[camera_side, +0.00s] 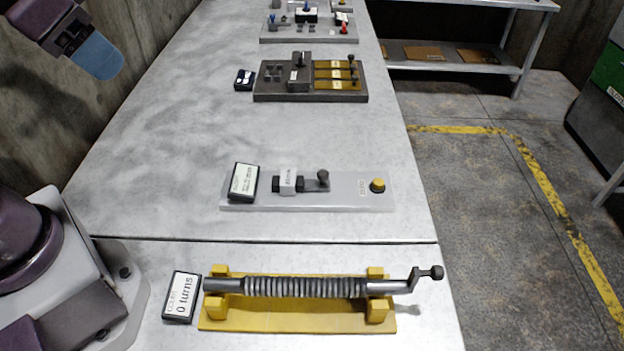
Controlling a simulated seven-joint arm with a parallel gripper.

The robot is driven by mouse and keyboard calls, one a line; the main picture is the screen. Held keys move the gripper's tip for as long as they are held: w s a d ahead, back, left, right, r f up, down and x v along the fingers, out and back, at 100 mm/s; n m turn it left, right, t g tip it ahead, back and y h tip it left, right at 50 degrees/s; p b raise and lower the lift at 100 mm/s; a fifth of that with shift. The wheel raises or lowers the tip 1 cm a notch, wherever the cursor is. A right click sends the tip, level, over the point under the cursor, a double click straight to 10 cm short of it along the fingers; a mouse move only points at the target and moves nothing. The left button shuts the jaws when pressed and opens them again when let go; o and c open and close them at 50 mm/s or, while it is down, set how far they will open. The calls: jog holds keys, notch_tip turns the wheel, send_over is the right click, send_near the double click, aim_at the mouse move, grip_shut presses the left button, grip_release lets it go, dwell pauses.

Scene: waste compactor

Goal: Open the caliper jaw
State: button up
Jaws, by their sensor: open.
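The caliper fixture is a light grey plate (340,191) in the middle of the bench. On it is a dark grey caliper (312,185) with blocky jaws at its left, a small white label (288,180) and a dark knob (323,177) at its right end. The label text is too small to read surely. Any gap between the jaws is too small to judge. A yellow button (377,185) stands on the plate's right end. Part of my purple arm, with a blue piece, hangs at the upper left, well away from the caliper. My gripper's fingers do not show.
A black-framed card (243,181) stands at the plate's left. In front is a yellow stand (290,317) with a spring-wound rod, a crank (426,278) and a "0 turns" card (181,297). Behind is a dark slider fixture (268,95). Bare bench lies between them.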

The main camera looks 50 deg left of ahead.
notch_tip(320, 180, down, 2)
jog(key=w+g, duration=0.2)
jog(key=n+g, duration=0.4)
jog(key=n, duration=0.1)
send_near(323, 172)
notch_tip(323, 172, down, 9)
jog(key=shift+s+f, duration=0.1)
